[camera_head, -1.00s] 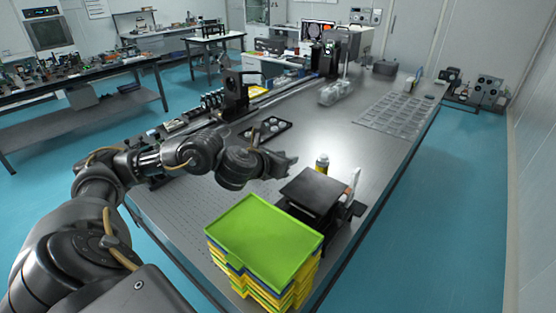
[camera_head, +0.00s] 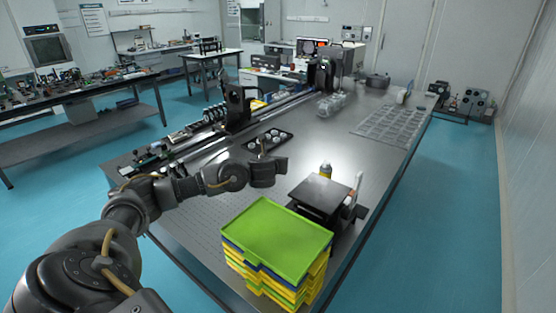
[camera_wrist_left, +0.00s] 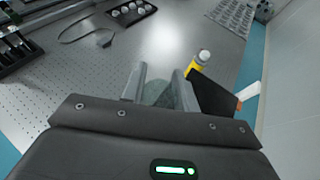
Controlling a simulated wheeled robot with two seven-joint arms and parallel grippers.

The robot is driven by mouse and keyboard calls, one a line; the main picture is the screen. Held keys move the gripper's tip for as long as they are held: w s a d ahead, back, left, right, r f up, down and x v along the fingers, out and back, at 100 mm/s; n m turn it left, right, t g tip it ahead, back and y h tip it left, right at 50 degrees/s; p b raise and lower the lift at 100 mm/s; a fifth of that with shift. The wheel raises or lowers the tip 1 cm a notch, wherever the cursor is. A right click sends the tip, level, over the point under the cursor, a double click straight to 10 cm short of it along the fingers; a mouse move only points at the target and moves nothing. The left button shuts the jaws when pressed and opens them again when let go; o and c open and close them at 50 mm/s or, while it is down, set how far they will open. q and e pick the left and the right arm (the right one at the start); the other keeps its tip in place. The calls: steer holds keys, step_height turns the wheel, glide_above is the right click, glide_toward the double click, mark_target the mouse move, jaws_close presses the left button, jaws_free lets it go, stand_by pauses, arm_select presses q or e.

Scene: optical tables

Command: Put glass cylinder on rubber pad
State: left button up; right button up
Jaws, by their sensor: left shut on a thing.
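My left gripper (camera_head: 268,166) is over the table, to the left of a black square plate (camera_head: 320,194). In the left wrist view, its two fingers (camera_wrist_left: 160,86) are shut on a greenish, see-through glass cylinder (camera_wrist_left: 158,94). The cylinder's lower part is hidden by the gripper body, and the head view does not show it clearly. The black plate lies flat on top of a stand and also shows at the right in the left wrist view (camera_wrist_left: 214,98). I cannot tell whether this plate is the rubber pad. My right gripper is not in view.
A yellow bottle with a white cap (camera_head: 325,171) stands behind the plate. Stacked green, yellow and blue trays (camera_head: 278,240) stand at the front edge. A black tray of round pieces (camera_head: 258,146) lies farther back. The table's middle is clear.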

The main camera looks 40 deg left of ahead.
arm_select(q)
steer(key=s+a+f+n+g+y, duration=0.2)
steer(key=a+f+n+g+y, duration=0.15)
steer(key=a+f, duration=0.55)
steer(key=s+d+r+m+t+h+b, duration=0.1)
steer(key=d+r+m+t+h, duration=0.15)
steer(key=d, duration=0.85)
steer(key=s+d+r+m+t+h, duration=0.1)
steer(key=s+d+r+m+h, duration=0.15)
steer(key=d, duration=0.95)
steer(key=s+d+r+m+t+h+b, duration=0.1)
steer(key=d+r+m+t+h, duration=0.2)
steer(key=d, duration=0.8)
steer(key=s+d+f+m+g+h+b, duration=0.1)
steer(key=s+d+f+h+b, duration=0.1)
steer(key=b, duration=0.6)
step_height(320, 180, down, 3)
steer(key=shift+s+d+r+b, duration=0.2)
steer(key=shift+s+d+b, duration=0.2)
steer(key=shift+s+d, duration=0.65)
